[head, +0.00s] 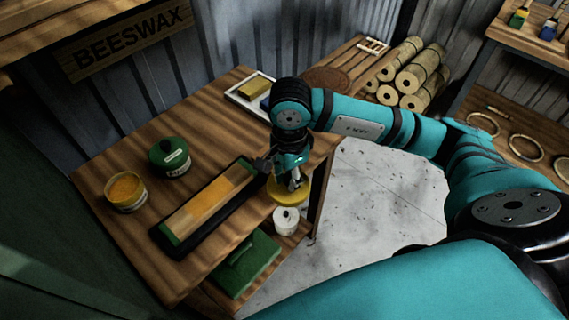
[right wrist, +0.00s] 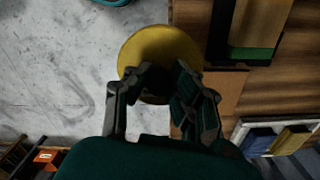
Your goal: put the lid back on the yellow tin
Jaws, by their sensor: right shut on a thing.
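The open yellow tin (head: 126,192) stands on the left part of the wooden table, with orange-yellow contents showing at its top. My right gripper (head: 293,182) is shut on the round yellow lid (head: 278,194) at the table's right edge, well to the right of the tin. In the right wrist view the gripper (right wrist: 163,76) covers the near part of the lid (right wrist: 160,42). The lid overlaps both the floor and the table edge there. I cannot tell its exact height. My left gripper is not in view.
A green lidded tin (head: 170,156) stands just behind the yellow tin. A long dark tray (head: 172,242) with wooden blocks lies between tin and lid. A white-framed tray (head: 234,95) sits at the back. A white container (head: 286,221) and green box (head: 246,265) are lower down.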

